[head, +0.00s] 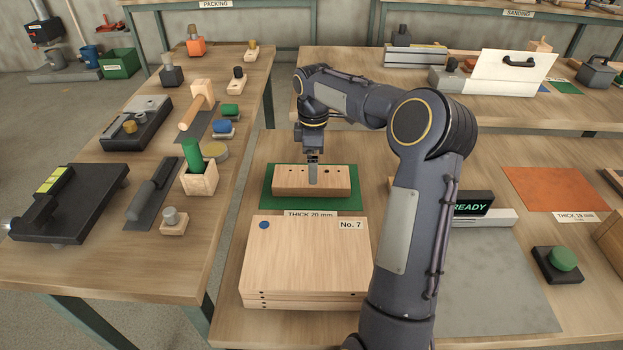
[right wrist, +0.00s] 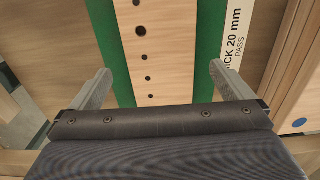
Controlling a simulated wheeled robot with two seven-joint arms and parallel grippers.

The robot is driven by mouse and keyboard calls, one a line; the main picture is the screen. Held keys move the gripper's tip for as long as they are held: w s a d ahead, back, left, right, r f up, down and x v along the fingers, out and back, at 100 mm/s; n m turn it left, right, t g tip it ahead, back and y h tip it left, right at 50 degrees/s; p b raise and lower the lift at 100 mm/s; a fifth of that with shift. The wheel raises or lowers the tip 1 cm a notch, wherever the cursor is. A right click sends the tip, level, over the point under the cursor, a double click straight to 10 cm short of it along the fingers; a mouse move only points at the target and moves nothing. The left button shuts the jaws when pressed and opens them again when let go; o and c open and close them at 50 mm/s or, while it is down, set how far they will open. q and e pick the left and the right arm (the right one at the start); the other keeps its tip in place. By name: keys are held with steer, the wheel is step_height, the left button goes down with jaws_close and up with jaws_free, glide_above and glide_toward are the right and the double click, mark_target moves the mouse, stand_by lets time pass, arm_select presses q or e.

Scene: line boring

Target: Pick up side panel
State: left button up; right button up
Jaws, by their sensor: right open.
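A stack of light wood panels (head: 305,262) labelled "No. 7", with a blue dot on the top one, lies at the front of the middle bench. Behind it a wooden block with a row of holes (head: 290,180) lies on a green mat (head: 268,202). My right gripper (head: 313,172) is over this block, pointing down. In the right wrist view its fingers (right wrist: 160,82) are apart, with the holed block (right wrist: 150,60) between and below them. I cannot tell how high they are above it. A panel edge with a blue dot (right wrist: 299,122) shows at the right there. My left gripper is out of view.
A "THICK 20 mm" label (head: 310,214) lies between mat and stack. My right arm hides the stack's right side. A READY display (head: 471,205), a green button (head: 563,258) and an orange mat (head: 555,189) lie right. The left bench holds tools, including a mallet (head: 200,97).

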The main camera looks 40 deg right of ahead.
steer(key=shift+s+a+f, duration=0.1)
steer(key=shift+f, duration=0.45)
steer(key=f, duration=0.4)
steer(key=shift+w+a+f+b, duration=0.1)
steer(key=shift+w+f+b, duration=0.1)
steer(key=shift+f+b, duration=0.15)
steer(key=c, duration=1.1)
